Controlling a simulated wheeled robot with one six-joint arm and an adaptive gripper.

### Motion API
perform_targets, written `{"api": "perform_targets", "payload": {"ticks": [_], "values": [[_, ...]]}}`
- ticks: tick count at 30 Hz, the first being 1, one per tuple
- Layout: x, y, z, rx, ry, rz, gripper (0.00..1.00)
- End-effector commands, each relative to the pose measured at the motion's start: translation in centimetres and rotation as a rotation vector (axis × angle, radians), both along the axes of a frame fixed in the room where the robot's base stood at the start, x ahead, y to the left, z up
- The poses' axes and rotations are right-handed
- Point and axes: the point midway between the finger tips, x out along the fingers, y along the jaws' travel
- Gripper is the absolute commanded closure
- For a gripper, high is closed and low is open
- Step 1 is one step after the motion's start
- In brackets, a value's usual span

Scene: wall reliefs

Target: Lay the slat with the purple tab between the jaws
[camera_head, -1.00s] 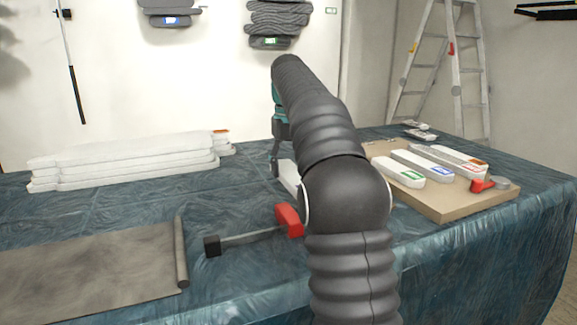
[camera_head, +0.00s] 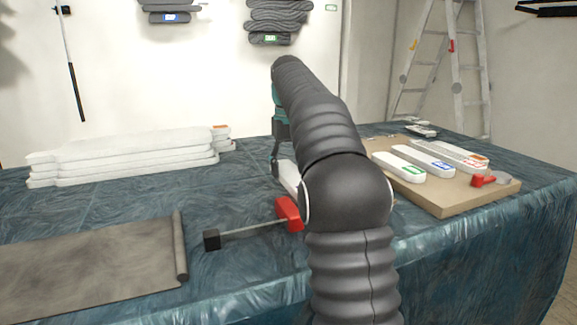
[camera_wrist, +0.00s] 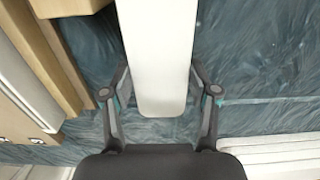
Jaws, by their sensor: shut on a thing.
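My gripper (camera_wrist: 160,92) is shut on a long white slat (camera_wrist: 158,60), its fingers on either side near the slat's rounded end. In the head view the slat (camera_head: 289,176) is mostly hidden behind my arm, and my gripper (camera_head: 276,163) shows beside it, above the table. No purple tab is visible on the part I see. A bar clamp lies on the table in front, with a red jaw (camera_head: 289,213), a thin bar and a black jaw (camera_head: 212,240). The held slat is beyond the red jaw in the picture.
A tan board (camera_head: 445,205) at right bears white slats with green, blue and orange tabs, and a red piece. White stacked reliefs (camera_head: 125,160) lie at back left. A grey-brown mat (camera_head: 95,265) lies at front left. Blue sheeting (camera_head: 245,180) covers the table.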

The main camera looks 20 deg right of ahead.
Motion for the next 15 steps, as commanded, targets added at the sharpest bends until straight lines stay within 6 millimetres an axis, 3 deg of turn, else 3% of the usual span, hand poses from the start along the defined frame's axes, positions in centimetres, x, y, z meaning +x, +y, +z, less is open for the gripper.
{"api": "perform_targets", "payload": {"ticks": [15], "values": [[-0.01,0.0,-0.91,0.0,-0.001,0.0,0.8]]}}
